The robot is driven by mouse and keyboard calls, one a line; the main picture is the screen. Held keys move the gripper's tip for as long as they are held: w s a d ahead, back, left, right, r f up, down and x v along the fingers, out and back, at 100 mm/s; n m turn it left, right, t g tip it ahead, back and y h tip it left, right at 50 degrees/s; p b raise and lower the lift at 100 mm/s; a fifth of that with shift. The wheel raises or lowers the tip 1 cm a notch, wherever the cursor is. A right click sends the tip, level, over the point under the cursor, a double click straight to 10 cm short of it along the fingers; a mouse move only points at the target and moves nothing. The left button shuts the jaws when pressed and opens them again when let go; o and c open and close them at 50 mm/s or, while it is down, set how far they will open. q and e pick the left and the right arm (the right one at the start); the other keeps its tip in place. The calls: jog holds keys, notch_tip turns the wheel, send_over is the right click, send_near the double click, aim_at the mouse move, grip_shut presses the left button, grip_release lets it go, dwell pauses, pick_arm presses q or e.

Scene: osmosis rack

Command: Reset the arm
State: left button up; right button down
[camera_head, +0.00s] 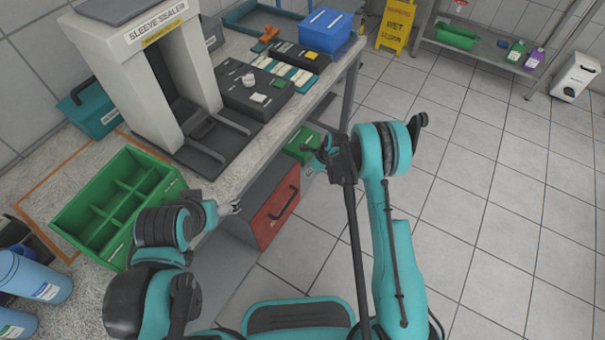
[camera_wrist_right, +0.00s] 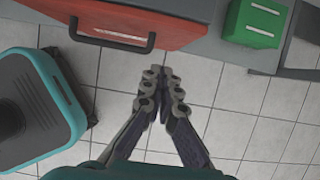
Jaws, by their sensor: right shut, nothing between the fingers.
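My right arm rises from the bottom of the head view and bends over at the top. Its dark gripper (camera_head: 325,155) hangs beside the bench, near the green box and the red drawer. In the right wrist view the right gripper (camera_wrist_right: 163,80) is shut and empty, its fingertips together over the floor tiles and apart from the drawer handle. My left arm is at the lower left. Its small gripper (camera_head: 234,207) is at the bench's front edge, mostly hidden by the arm, and its opening cannot be made out.
The red drawer (camera_head: 275,217) with its dark handle (camera_wrist_right: 112,40) is under the bench. A green box (camera_wrist_right: 254,22) is beside it. The sleeve sealer (camera_head: 155,60) and green divided tray (camera_head: 118,207) stand on the bench. The floor (camera_head: 500,230) to the right is clear.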

jog(key=shift+p+v, duration=0.35)
jog(key=shift+v, duration=1.45)
jog(key=shift+s, duration=0.1)
